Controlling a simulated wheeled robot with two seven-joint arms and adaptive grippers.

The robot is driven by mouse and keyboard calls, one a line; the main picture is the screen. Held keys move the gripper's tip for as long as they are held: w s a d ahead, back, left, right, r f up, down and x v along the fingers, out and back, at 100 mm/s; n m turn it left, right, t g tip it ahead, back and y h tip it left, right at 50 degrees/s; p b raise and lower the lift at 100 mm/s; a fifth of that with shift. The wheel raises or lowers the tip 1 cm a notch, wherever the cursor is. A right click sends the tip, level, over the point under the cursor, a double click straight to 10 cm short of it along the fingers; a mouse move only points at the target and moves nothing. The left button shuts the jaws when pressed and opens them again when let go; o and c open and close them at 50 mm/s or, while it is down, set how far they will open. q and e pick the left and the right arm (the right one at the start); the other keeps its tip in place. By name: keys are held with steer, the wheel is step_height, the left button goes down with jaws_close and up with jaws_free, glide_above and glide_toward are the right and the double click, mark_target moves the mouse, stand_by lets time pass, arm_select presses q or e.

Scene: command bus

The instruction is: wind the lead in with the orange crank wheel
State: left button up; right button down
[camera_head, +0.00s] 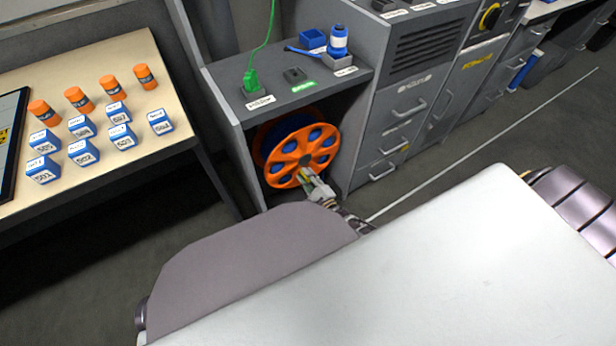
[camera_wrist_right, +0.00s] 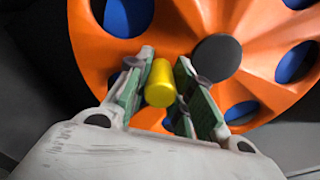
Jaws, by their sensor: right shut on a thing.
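The orange crank wheel (camera_head: 301,156) stands upright in the open bay of a grey cabinet, with blue showing through its round holes. It fills much of the right wrist view (camera_wrist_right: 190,30), with a dark hub (camera_wrist_right: 216,57) at its centre. A yellow crank knob (camera_wrist_right: 160,84) sticks out from the wheel's face. My right gripper (camera_head: 309,179) is at the wheel's lower part; in the right wrist view its fingers (camera_wrist_right: 161,90) stand on both sides of the knob, shut on it. A green lead (camera_head: 264,45) runs up from a green plug (camera_head: 251,81) on the cabinet top. My left gripper is not seen.
On the cabinet top are a dark socket block (camera_head: 294,75), a blue connector (camera_head: 338,40) and a blue box (camera_head: 313,38). A table (camera_head: 120,60) at left holds orange cylinders and labelled blue-white boxes. Grey drawers (camera_head: 402,105) adjoin the bay at right. The bay's walls flank the wheel closely.

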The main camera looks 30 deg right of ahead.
stand_by(0.3)
steer(key=c, duration=1.2)
jaws_free()
steer(key=s, duration=1.2)
steer(key=shift+d, duration=0.4)
